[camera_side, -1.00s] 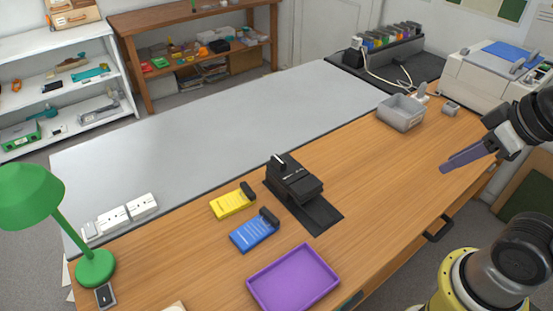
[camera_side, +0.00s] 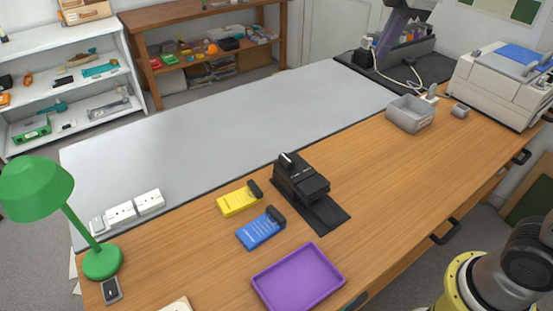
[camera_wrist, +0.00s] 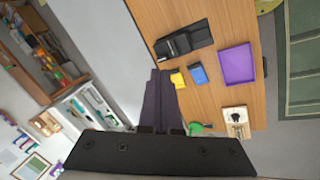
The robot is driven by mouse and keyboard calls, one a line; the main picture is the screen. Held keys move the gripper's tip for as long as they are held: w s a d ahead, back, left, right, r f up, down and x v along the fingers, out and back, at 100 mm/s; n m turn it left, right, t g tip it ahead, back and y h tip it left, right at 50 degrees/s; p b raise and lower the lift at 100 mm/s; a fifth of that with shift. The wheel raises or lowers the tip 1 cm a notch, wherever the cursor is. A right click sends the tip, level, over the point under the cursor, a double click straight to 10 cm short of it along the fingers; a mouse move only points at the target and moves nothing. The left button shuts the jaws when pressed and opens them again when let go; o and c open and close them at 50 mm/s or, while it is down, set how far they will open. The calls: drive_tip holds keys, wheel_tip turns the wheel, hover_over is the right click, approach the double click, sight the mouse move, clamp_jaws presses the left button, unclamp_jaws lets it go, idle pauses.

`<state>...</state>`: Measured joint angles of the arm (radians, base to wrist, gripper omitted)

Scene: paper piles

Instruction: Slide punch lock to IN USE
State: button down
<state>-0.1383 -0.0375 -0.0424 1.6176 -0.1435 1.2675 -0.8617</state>
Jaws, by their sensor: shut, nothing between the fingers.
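The black punch (camera_side: 300,180) stands on its dark base plate on the wooden desk, with a pale-marked lever on top. It also shows in the wrist view (camera_wrist: 183,40), beyond my fingertips and apart from them. Its lock and any IN USE marking are too small to make out. My gripper (camera_side: 384,42), with purple-grey fingers, is high at the top of the side view, well away from the punch. In the wrist view the fingers (camera_wrist: 158,73) are together, shut and empty.
A yellow block (camera_side: 238,202) and a blue block (camera_side: 261,230), each with a black end, lie left of the punch. A purple tray (camera_side: 298,277) is in front. A grey bin (camera_side: 410,114) stands back right, a green lamp (camera_side: 38,190) left.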

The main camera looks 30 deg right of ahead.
drive_tip(key=w+a+f+n+g, duration=0.1)
drive_tip(key=w+a+f+n, duration=0.3)
drive_tip(key=w, duration=0.6)
drive_tip(key=g+h, duration=0.1)
hover_over(280, 169)
drive_tip(key=s, duration=0.3)
wheel_tip(280, 169, down, 6)
drive_tip(key=w+a+f+n+g, duration=0.1)
drive_tip(key=a+f, duration=0.2)
drive_tip(key=f, duration=0.5)
drive_tip(key=w+a+f+n+g, duration=0.1)
drive_tip(key=a+f, duration=0.3)
drive_tip(key=f, duration=0.4)
drive_tip(key=shift+w+a+f+h, duration=0.3)
drive_tip(key=shift+w+f+h, duration=0.1)
drive_tip(key=shift+w, duration=0.15)
drive_tip(key=shift+d+f, duration=1.1)
drive_tip(key=shift+f, duration=0.5)
drive_tip(key=shift+d+f, duration=1.05)
drive_tip(key=shift+f, duration=0.6)
drive_tip(key=shift+d+f, duration=1.1)
drive_tip(key=shift+f, duration=0.5)
